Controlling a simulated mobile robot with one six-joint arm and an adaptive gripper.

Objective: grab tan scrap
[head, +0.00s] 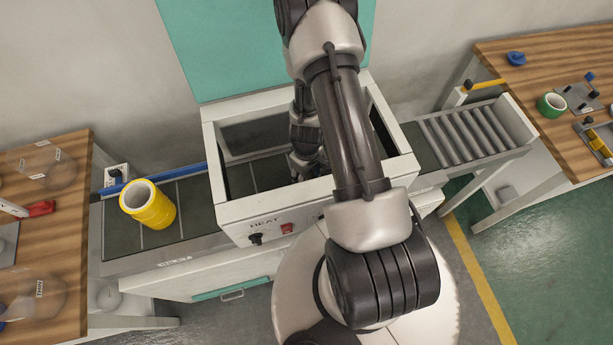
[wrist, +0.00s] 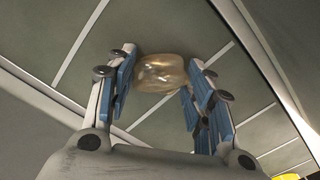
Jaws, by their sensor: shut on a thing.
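The tan scrap (wrist: 160,72) shows in the wrist view as a shiny, crumpled, see-through tan lump. It sits between the blue-padded fingers of my gripper (wrist: 160,88), which is shut on it. Below it in the picture is the dark conveyor surface (wrist: 215,80) with pale cross lines; I cannot tell whether the scrap touches it. In the head view my arm reaches down into the white frame marked HEAT (head: 232,212), and the arm and frame hide my fingertips and the scrap.
Rollers (head: 465,135) run out to the right. Wooden tables stand at left (head: 80,215) and right (head: 560,55); the right one holds a green tape roll (head: 551,105). The frame's walls surround my arm closely.

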